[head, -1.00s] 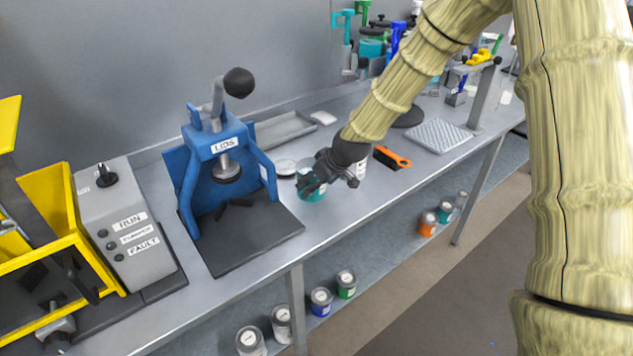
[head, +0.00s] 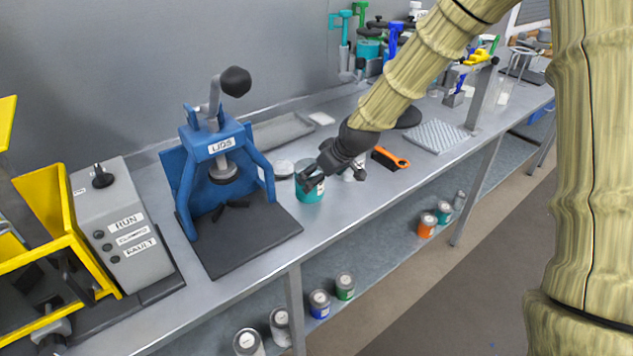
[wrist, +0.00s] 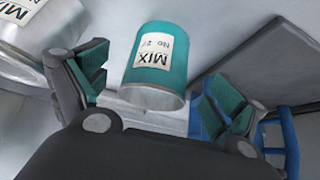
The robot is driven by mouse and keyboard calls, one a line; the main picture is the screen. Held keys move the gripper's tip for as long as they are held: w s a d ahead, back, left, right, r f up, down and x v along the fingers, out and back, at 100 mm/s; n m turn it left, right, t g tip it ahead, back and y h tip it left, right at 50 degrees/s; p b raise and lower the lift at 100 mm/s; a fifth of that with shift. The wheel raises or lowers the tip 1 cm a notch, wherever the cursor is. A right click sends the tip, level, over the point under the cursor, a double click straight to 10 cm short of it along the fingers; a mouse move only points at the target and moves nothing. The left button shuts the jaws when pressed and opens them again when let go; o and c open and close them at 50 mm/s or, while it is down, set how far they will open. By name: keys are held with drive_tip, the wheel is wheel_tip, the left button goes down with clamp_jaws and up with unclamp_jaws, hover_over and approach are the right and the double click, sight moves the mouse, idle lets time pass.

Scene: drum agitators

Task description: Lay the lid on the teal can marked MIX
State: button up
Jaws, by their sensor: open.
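The teal can (head: 309,192) stands upright on the bench, right of the blue press. In the wrist view the teal can (wrist: 158,72) shows a white label reading MIX. My gripper (head: 313,176) is at the can, hiding part of its top in the head view. In the wrist view my gripper (wrist: 155,95) is open, with a finger on each side of the can and visible gaps. A pale round disc that looks like the lid (head: 284,168) lies flat on the bench, left of and behind the can.
The blue press (head: 218,150) marked LIDS stands left on a dark base. A grey can with a MIX label (wrist: 68,25) is close by in the wrist view. An orange-handled brush (head: 390,158) lies to the right. The bench front (head: 345,210) is clear.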

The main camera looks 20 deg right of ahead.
drive_tip(key=b+v, duration=0.1)
drive_tip(key=v, duration=0.6)
drive_tip(key=shift+s+r, duration=0.15)
drive_tip(key=shift+r, duration=0.1)
drive_tip(key=shift+d, duration=0.1)
